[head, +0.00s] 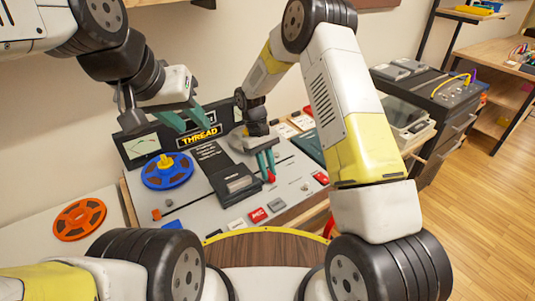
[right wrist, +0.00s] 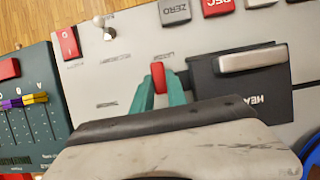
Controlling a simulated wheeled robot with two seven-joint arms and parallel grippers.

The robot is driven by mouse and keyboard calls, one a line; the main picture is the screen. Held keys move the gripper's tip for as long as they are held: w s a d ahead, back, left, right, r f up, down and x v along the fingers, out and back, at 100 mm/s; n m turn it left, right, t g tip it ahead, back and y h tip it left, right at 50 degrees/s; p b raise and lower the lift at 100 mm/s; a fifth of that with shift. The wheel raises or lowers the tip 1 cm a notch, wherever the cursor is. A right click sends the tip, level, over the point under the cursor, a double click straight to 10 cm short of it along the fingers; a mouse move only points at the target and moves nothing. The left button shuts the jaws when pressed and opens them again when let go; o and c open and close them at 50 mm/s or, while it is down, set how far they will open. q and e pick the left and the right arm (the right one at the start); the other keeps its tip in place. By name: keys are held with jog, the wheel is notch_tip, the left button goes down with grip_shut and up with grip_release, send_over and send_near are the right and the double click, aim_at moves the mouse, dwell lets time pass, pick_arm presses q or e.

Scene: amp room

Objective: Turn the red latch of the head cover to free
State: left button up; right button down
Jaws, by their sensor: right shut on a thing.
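The red latch (head: 271,178) sits at the right side of the dark head cover (head: 222,171) on the grey tape deck. In the right wrist view the red latch (right wrist: 158,76) shows between the teal fingertips, and the head cover (right wrist: 225,84) with its grey handle lies beside it. My right gripper (head: 267,168) is shut on the red latch; its fingertips also show in the right wrist view (right wrist: 159,85). My left gripper (head: 189,118) is open and empty, raised above the back of the deck near the THREAD display.
A blue reel (head: 167,172) sits on the deck, left of the head cover. An orange reel (head: 80,219) lies on the pale surface at left. A red REC button (head: 258,215) is at the deck's front. A mixer panel (right wrist: 34,110) stands beside the deck.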

jog(key=c, duration=1.3)
grip_release()
jog(key=shift+r, duration=0.1)
jog(key=v, duration=0.7)
jog(key=shift+w+a+r, duration=0.1)
jog(key=shift+a+r, duration=0.05)
jog(key=shift+r, duration=0.15)
